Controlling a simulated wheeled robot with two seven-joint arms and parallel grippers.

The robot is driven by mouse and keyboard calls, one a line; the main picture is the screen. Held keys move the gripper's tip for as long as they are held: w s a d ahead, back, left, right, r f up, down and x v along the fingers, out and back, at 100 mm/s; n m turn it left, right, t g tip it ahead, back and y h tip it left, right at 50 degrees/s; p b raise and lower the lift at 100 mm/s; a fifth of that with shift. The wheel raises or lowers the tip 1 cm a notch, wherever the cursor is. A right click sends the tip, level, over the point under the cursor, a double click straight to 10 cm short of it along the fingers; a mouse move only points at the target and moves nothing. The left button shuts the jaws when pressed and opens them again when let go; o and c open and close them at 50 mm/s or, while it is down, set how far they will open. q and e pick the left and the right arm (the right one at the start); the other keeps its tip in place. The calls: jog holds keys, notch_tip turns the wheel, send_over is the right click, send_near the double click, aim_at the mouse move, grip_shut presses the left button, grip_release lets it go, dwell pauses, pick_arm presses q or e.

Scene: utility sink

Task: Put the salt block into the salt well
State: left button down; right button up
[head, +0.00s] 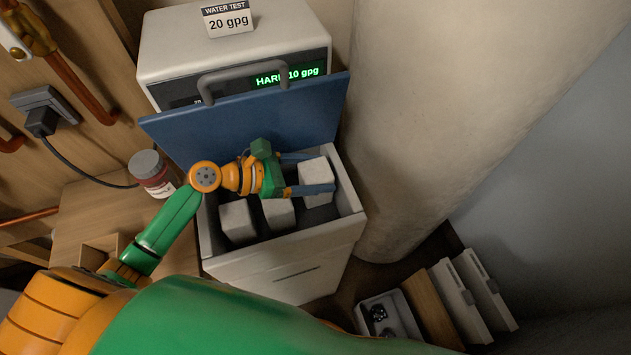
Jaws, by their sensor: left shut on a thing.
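The salt well (288,240) is an open white box with a dark inside, in the middle of the head view. My left gripper (310,176) reaches over it from the left and is shut on a white salt block (316,173). That block is at the right side of the well's opening; I cannot tell whether it touches the bottom. Two other white salt blocks, one at the left (237,220) and one in the middle (278,213), sit inside the well. My right gripper is not in view.
A blue lid (240,122) stands raised behind the well. Behind it is a white softener unit (235,45) with a green display and a "20 gpg" card (228,19). A red-brown jar (153,174) stands left. A grey tray (388,314) and white panels (462,300) are on the floor at right.

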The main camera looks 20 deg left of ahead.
pick_arm(q)
jog(key=shift+w+f, duration=0.1)
jog(key=shift+f, duration=1.4)
jog(key=shift+f+b, duration=0.3)
jog(key=shift+f, duration=0.05)
jog(key=shift+f, duration=0.25)
grip_release()
jog(key=shift+r, duration=0.15)
jog(key=v, duration=1.2)
jog(key=shift+s+r, duration=0.2)
jog(key=shift+r, duration=0.3)
